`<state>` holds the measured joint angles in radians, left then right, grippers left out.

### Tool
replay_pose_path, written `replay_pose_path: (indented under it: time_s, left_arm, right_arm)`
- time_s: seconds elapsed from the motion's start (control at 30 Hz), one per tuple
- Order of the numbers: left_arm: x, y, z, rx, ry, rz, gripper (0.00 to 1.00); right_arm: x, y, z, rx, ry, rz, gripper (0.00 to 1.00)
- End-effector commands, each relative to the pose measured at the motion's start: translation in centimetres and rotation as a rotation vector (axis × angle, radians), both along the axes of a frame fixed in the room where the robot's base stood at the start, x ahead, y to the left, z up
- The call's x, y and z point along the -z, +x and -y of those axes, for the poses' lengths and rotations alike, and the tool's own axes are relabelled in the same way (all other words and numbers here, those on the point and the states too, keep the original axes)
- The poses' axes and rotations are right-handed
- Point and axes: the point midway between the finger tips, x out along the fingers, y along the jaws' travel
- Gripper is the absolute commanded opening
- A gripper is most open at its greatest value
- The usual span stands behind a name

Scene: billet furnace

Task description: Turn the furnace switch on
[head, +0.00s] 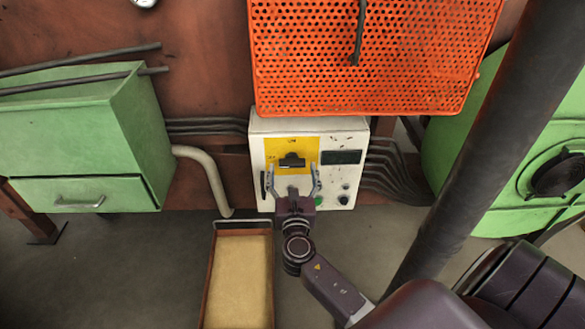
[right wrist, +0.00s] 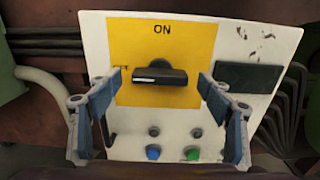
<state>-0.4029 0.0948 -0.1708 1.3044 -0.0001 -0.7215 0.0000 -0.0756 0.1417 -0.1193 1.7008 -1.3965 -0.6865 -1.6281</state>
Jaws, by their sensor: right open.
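The furnace switch (head: 292,160) is a black rotary handle on a yellow plate (head: 271,146), on the front of a white control box (head: 343,128). In the right wrist view the switch handle (right wrist: 160,76) lies roughly horizontal. "ON" is printed above it, and a label at its left is partly hidden by a finger. My right gripper (head: 292,181) is open in front of the box, its fingers spread to the left and right of the handle. No contact with the handle shows. My left gripper is not in view.
Blue (right wrist: 153,153) and green (right wrist: 192,154) buttons sit below the switch. An orange perforated panel (head: 400,60) overhangs the box. A green drawer cabinet (head: 60,140) stands at left. A tray (head: 240,226) lies below, and a dark pipe (head: 480,140) slants at right.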

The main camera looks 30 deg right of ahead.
Motion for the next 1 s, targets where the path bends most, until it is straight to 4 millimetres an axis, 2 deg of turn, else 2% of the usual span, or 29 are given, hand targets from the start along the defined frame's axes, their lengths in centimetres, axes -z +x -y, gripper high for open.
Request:
replay_pose_path:
  time_s: [0.13, 0.43, 0.8, 1.0]
  left_arm:
    - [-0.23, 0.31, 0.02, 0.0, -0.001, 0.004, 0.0]
    - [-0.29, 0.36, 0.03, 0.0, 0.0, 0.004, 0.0]
    - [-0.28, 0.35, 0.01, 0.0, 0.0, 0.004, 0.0]
    - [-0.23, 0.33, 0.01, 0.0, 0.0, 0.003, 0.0]
  right_arm:
    - [0.06, 1.13, 0.72, 0.0, -0.001, -0.001, 0.72]
    - [0.06, 1.38, 0.88, 0.0, 0.001, -0.001, 0.72]
    - [0.08, 1.35, 0.85, 0.0, 0.002, -0.001, 0.33]
    - [0.12, 1.35, 0.85, 0.0, 0.009, 0.003, 0.31]
